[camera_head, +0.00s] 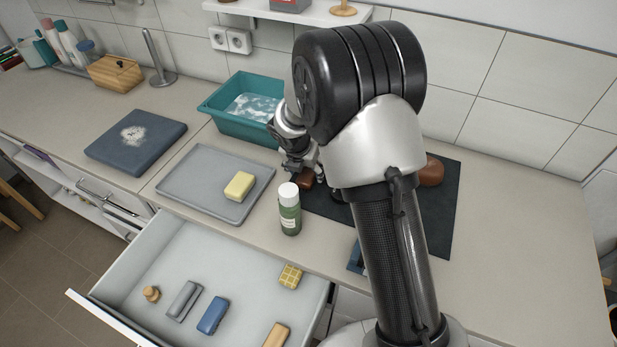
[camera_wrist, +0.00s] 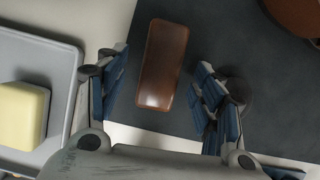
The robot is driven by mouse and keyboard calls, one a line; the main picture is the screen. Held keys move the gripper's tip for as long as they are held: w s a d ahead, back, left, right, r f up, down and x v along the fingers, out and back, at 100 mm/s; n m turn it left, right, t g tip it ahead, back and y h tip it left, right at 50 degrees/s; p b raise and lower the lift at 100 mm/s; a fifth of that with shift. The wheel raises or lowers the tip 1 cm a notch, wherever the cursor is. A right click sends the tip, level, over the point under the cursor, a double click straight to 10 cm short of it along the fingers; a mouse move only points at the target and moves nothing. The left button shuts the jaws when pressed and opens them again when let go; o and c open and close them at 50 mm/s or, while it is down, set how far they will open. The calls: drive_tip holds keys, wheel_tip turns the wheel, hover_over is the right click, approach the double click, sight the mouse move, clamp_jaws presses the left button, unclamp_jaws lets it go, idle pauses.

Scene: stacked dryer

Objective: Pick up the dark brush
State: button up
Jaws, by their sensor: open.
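A glossy dark brown oblong block (camera_wrist: 162,65), apparently the dark brush, lies on the dark mat (camera_wrist: 262,125) close to its left edge; no bristles show. In the head view a bit of it (camera_head: 306,179) shows beneath my gripper (camera_head: 301,170). In the wrist view my gripper (camera_wrist: 160,82) is open, with one blue-padded finger on each side of the block. My arm hides much of the mat in the head view.
A grey tray (camera_head: 180,188) with a yellow bar (camera_head: 239,186) lies left of the mat. A green bottle (camera_head: 289,210) stands near the block. A teal basin (camera_head: 228,128) is behind. A rounded brown object (camera_head: 432,171) sits right. The open drawer (camera_head: 160,260) holds several small items.

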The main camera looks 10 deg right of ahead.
sight(308, 171)
drive_tip(key=b+x, duration=0.1)
drive_tip(key=x, duration=0.2)
drive_tip(key=shift+w+d+f, duration=0.15)
drive_tip(key=shift+d, duration=0.05)
drive_tip(key=shift+f, duration=0.2)
idle(0.4)
drive_tip(key=shift+c, duration=0.3)
drive_tip(key=c, duration=1.1)
drive_tip(key=shift+c, duration=0.2)
